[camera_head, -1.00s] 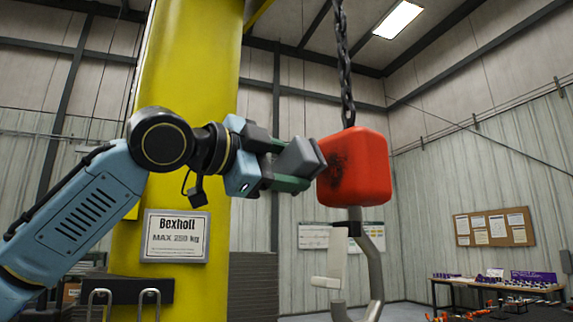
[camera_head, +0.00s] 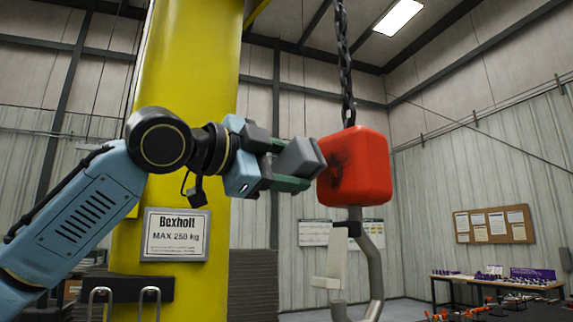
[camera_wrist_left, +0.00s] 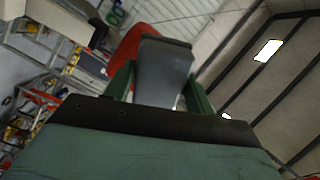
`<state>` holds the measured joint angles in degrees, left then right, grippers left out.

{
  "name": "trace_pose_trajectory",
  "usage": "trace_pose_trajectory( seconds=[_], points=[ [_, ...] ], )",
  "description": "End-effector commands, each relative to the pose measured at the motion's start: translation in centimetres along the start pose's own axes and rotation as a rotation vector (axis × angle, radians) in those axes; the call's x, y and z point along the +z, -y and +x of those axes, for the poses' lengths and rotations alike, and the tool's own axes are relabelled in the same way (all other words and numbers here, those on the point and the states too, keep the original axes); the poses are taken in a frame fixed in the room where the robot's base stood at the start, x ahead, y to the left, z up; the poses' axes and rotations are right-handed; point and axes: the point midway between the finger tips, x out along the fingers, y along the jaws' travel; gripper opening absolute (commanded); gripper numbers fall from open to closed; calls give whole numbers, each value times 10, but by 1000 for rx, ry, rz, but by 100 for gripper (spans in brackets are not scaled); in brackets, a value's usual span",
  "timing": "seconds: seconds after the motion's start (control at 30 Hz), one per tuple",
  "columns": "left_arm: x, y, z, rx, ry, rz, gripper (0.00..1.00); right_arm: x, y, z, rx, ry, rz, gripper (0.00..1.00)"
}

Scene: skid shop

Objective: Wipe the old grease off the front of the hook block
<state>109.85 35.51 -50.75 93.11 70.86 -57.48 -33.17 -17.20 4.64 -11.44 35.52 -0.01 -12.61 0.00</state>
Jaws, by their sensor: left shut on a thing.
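The red hook block (camera_head: 365,172) hangs from a dark chain (camera_head: 344,70), with a grey metal hook (camera_head: 374,265) and a pale latch below it. A dark grease smear (camera_head: 339,160) shows on the block's left part. My left gripper (camera_head: 303,168) comes in from the left, shut on a grey block-shaped wiping pad (camera_head: 299,158). The pad's dark far face is at the block's left side by the smear; I cannot tell if it touches. In the left wrist view the pad (camera_wrist_left: 163,75) sits between the green fingers and hides part of the red block (camera_wrist_left: 130,50). My right gripper is not in view.
A yellow column (camera_head: 180,80) with a load sign (camera_head: 176,235) stands behind my left arm. A table with small items (camera_head: 500,282) and a notice board (camera_head: 494,226) are at the far right. The space right of the block is clear.

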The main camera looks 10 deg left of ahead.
Motion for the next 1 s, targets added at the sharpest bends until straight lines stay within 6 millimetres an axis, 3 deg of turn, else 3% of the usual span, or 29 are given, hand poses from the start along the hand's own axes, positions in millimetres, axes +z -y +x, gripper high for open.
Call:
trace_pose_trajectory(
  seconds=[1.0],
  points=[
    [0,1,15,-1,0,0,36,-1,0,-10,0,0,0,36]
  ],
)
